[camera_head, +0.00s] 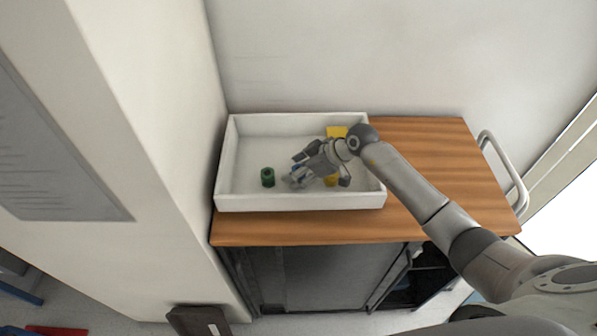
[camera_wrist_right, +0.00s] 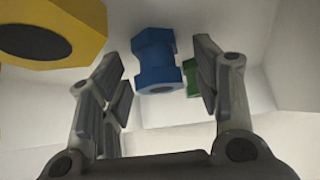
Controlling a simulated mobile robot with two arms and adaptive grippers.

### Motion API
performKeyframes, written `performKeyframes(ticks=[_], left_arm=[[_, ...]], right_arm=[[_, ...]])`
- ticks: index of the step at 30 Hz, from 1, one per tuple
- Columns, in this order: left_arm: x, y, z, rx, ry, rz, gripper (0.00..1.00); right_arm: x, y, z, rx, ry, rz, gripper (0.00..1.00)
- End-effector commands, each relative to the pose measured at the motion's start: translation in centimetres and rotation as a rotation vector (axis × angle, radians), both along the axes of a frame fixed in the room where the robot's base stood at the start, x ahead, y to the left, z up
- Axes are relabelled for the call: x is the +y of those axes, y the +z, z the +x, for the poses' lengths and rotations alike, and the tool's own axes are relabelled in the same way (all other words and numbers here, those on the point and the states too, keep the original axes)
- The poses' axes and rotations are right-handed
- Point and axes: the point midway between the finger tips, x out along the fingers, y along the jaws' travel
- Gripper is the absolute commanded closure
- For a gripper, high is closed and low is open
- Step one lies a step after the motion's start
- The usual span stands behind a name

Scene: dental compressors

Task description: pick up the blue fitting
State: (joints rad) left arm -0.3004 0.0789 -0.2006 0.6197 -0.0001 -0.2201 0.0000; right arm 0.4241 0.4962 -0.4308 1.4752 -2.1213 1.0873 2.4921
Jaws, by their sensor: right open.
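The blue fitting (camera_wrist_right: 155,62) stands out in the right wrist view, between and beyond the open fingers of my right gripper (camera_wrist_right: 162,85). It appears apart from both fingers. In the head view only a small bit of blue (camera_head: 296,168) shows beside the gripper, and the rest is hidden by it. My right gripper (camera_head: 298,168) is open inside the white tray, reaching in from the right. My left gripper is not in view.
The white tray (camera_head: 300,202) sits on a wooden cart top (camera_head: 440,150). A green fitting (camera_head: 267,177) stands left of the gripper. Yellow pieces (camera_head: 336,132) lie behind and beneath my arm; one shows close in the wrist view (camera_wrist_right: 85,25). A wall stands at the left.

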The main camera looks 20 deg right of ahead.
Motion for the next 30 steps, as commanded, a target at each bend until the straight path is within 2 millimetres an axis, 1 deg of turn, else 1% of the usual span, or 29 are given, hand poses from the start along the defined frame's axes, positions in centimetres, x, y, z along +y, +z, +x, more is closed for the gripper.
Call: performKeyframes(ticks=[6, 18, 19, 26, 30], left_arm=[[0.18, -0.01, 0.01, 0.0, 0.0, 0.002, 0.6], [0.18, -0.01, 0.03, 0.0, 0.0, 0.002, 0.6], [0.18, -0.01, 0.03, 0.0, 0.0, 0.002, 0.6], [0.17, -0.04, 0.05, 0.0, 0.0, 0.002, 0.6], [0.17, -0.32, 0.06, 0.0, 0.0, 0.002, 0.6]], right_arm=[[0.03, -0.03, 0.03, -0.001, 0.0, -0.001, 0.42], [0.0, 0.0, 0.02, -0.001, 0.0, -0.001, 0.94], [0.01, 0.05, 0.06, -0.002, 0.0, 0.0, 0.95], [0.0, 0.09, 0.06, -0.002, 0.0, 0.0, 0.96], [-0.01, 0.57, 0.11, -0.005, 0.001, 0.0, 0.96]])
